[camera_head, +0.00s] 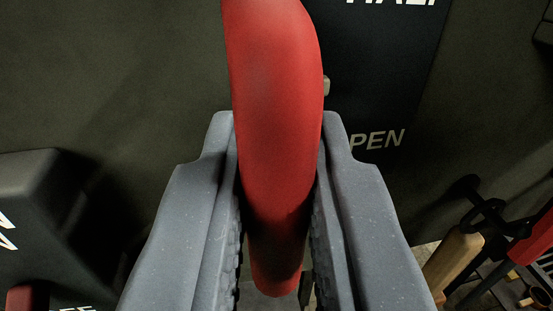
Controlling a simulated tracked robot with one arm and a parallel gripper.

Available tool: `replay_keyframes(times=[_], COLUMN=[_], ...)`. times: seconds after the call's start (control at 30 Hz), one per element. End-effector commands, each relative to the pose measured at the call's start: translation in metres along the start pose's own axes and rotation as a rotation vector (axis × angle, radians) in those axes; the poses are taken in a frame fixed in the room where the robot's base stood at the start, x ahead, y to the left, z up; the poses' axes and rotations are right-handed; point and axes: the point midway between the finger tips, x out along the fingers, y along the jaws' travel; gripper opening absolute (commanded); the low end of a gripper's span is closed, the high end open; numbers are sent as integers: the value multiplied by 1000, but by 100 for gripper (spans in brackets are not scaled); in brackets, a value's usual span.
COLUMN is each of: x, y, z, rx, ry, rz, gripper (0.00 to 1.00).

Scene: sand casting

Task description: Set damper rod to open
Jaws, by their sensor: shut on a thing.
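A thick red handle (275,90), which looks like the damper rod's grip, runs down the middle of the view. My gripper (280,150) is shut on it, with one grey finger on each side. The handle's top runs out of the picture and its lower end shows between the fingers. Behind it is a black label plate (390,60) with white lettering. "PEN" shows just right of my right finger, and a cut-off word, likely "HALF", is at the top edge. The rest of the rod is hidden.
A dark box (40,200) with white letters and a small red part juts out at the left. At the lower right are a wooden handle (453,262), a red object (535,238) and dark tools. A dark olive panel (120,70) fills the background.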

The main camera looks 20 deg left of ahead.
Motion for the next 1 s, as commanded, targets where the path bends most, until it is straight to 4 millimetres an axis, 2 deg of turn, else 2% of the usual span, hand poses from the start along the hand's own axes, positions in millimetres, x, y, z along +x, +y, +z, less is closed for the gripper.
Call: replay_keyframes(times=[0.03, 0.3, 0.7, 0.73, 0.8, 1.0], x=[0, 0, 2, 2, 2, 1], y=[1, 1, 1, 1, 1, 0], z=[12, 40, 46, 46, 46, 44], rx=[1, 1, 2, 2, 2, 1], ry=[-1, -3, -9, -10, -10, -5], rz=[2, 2, 0, 0, 0, 0], gripper=[0, 0, 0, 17, 32, 32])
